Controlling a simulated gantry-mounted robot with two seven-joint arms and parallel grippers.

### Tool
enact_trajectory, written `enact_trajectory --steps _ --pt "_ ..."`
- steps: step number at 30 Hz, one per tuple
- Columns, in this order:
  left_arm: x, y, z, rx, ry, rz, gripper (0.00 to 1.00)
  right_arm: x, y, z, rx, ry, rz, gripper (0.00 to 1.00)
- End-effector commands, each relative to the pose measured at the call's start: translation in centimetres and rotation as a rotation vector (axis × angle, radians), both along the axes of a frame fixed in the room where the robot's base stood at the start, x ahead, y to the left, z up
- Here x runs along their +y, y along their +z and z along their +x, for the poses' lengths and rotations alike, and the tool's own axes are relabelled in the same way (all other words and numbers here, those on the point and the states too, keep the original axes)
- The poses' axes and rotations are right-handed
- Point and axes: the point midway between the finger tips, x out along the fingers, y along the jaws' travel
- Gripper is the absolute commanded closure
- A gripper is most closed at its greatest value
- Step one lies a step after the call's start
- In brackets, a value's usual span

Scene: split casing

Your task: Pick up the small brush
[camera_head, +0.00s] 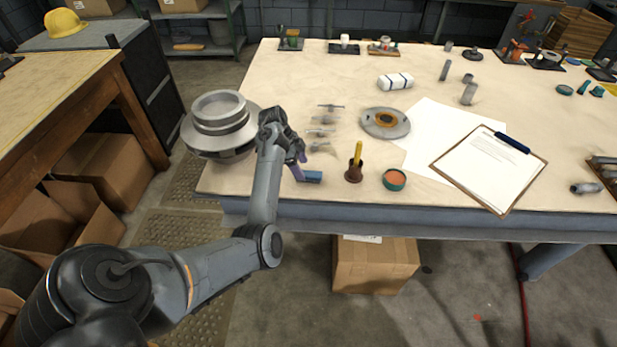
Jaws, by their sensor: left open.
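A small upright thing with a yellow handle (358,153) and a dark brown lower part stands near the table's front edge; it looks like a small brush, but I cannot make out bristles. My left gripper (297,157) is over the table to the left of it, apart from it. The jaws are open, though the fingers are small and partly hidden by the wrist. Just below them a blue block-like piece (313,177) with a purple part lies by the front edge; I cannot tell whether the fingers touch it. My right gripper is not in view.
A round tin with orange contents (394,180) is right of the yellow handle. A grey flanged casing (220,125) stands at the table's left end. Several small metal parts (320,133), a ring-shaped disc (385,123) and a clipboard (490,168) lie around. The table's back middle is mostly clear.

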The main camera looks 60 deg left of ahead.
Motion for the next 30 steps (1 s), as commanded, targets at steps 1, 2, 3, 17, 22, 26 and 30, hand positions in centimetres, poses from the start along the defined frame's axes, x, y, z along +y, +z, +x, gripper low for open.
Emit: enact_trajectory --steps 1,2,3,17,22,26,30 --pt "-0.3 -0.9 0.1 0.003 -0.001 -0.002 0.32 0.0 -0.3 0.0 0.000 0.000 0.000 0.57" --pt "-0.4 -1.3 0.1 0.002 -0.002 -0.001 0.32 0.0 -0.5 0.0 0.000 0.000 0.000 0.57" --pt "-0.5 -1.8 0.2 0.003 -0.002 -0.001 0.32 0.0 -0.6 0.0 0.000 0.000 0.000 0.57" --pt "-1.0 -3.7 0.8 0.002 0.000 0.001 0.33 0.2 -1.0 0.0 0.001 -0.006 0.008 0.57" --pt "-1.0 -3.7 0.8 0.002 0.000 0.001 0.59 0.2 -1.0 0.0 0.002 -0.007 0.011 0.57" --pt "-1.0 -3.7 0.8 0.002 0.000 0.001 0.79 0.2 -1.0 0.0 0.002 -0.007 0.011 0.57" --pt "-1.0 -3.7 0.8 0.001 -0.001 0.001 0.88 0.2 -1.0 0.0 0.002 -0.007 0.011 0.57"
